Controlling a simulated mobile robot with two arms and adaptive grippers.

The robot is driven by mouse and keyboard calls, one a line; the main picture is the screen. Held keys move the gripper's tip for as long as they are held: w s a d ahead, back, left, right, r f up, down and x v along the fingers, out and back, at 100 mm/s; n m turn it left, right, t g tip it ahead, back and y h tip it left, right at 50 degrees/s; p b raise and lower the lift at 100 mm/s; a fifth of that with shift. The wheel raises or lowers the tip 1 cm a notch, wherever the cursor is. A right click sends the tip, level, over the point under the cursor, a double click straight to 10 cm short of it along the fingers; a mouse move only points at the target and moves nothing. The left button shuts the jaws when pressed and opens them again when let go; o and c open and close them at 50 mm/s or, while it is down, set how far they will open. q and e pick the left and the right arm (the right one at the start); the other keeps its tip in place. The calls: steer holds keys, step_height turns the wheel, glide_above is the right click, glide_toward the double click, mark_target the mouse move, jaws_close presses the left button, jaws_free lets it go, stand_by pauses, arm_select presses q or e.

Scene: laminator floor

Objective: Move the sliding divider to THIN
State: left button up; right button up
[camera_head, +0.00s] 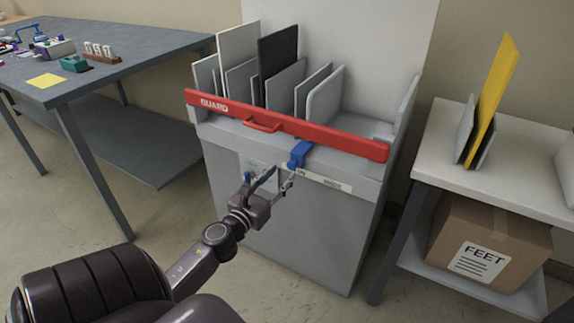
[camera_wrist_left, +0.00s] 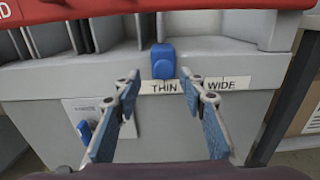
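The blue sliding divider tab (camera_head: 299,154) sits at the top front edge of the grey rack cabinet (camera_head: 290,225), just under the red guard bar. In the left wrist view the blue tab (camera_wrist_left: 163,62) stands above the THIN label (camera_wrist_left: 164,87). The WIDE label (camera_wrist_left: 222,84) is to its right. My left gripper (camera_head: 282,182) is in front of the cabinet, a little below the tab. In the left wrist view its fingers (camera_wrist_left: 160,80) are spread, with nothing between them, and the tab shows beyond the fingertips. My right gripper is not in view.
A red guard bar (camera_head: 340,140) crosses the rack above the tab. A blue lever (camera_wrist_left: 84,131) sits on a plate at lower left. Boards stand in the rack. A grey table (camera_head: 130,50) is left; a white-topped shelf (camera_head: 440,150) with a FEET box (camera_head: 490,240) is right.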

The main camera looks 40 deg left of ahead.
arm_select(q)
steer(key=v, duration=0.5)
steer(key=shift+s, duration=0.35)
steer(key=shift+d, duration=0.1)
